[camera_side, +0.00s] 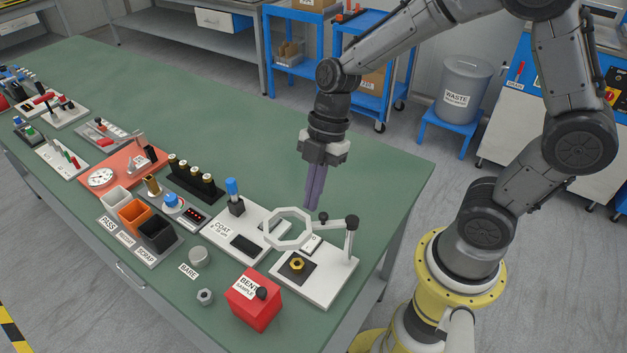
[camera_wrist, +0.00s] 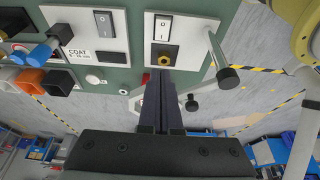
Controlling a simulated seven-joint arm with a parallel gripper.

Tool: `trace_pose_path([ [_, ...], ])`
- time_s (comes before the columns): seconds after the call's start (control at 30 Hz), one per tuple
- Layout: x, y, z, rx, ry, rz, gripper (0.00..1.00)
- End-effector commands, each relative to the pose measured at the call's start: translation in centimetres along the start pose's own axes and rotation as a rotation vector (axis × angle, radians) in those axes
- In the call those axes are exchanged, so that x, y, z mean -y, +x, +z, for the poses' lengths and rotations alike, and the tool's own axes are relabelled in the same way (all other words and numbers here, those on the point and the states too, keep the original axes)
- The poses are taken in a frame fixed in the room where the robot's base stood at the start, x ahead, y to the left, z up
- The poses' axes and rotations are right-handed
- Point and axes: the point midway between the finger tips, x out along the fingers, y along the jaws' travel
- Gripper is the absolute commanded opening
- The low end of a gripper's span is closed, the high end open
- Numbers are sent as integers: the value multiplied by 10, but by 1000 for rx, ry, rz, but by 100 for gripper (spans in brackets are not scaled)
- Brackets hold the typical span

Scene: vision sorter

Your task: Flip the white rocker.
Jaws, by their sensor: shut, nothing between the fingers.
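The white rocker (camera_side: 312,244) sits in a dark frame on a white plate (camera_side: 318,287) near the table's right end. In the wrist view the white rocker (camera_wrist: 162,28) shows near the top, beyond a yellow nut on a black pad. I cannot tell which way it is tipped. My gripper (camera_side: 312,207) is shut and empty, pointing down above the table behind the plate. It is apart from the rocker. In the wrist view the dark fingers (camera_wrist: 160,72) lie side by side, their tips appearing just below the nut.
A magnifier ring (camera_side: 270,231) on a post (camera_side: 351,238) stands over the same plate, close to the rocker. A red BENT SAMPLE box (camera_side: 253,308) stands in front. The table behind is clear.

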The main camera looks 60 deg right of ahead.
Motion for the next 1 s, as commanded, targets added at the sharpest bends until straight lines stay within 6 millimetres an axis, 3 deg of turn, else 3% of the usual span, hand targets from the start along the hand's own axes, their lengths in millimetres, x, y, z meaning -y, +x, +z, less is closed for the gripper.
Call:
trace_pose_path([
  [0.23,0,-30,-7,0,1,1,0],
  [0.73,-1,-38,-10,0,-3,12,0],
  [0.87,0,-68,-18,7,-38,98,0],
  [1.0,27,-112,-19,54,38,235,0],
])
